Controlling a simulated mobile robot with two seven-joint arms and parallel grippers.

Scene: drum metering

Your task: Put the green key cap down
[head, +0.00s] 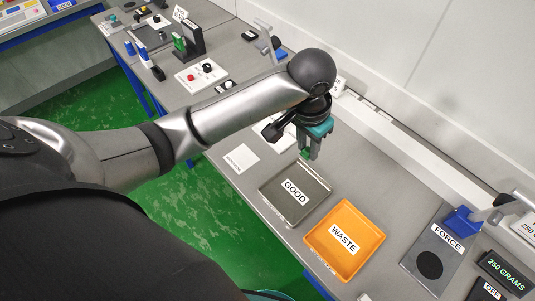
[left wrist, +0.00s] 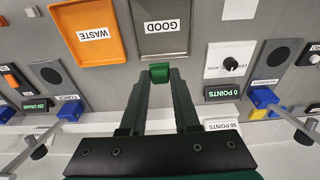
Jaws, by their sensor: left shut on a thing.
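My left gripper (head: 308,153) is shut on the green key cap (left wrist: 160,72), which sits between its fingertips. In the head view the key cap (head: 304,154) is a small green patch at the fingertips, held above the bench beyond the grey GOOD tray (head: 312,182). The orange WASTE tray (head: 365,232) is beside the GOOD tray. My right gripper is not in view.
A FORCE plate (head: 448,262) with a black disc and blue block stands at the right. A dial labelled LEVEL (left wrist: 232,63) and a 0 POINTS display (left wrist: 224,93) are near the GOOD tray. A white card (head: 241,158) lies left of that tray.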

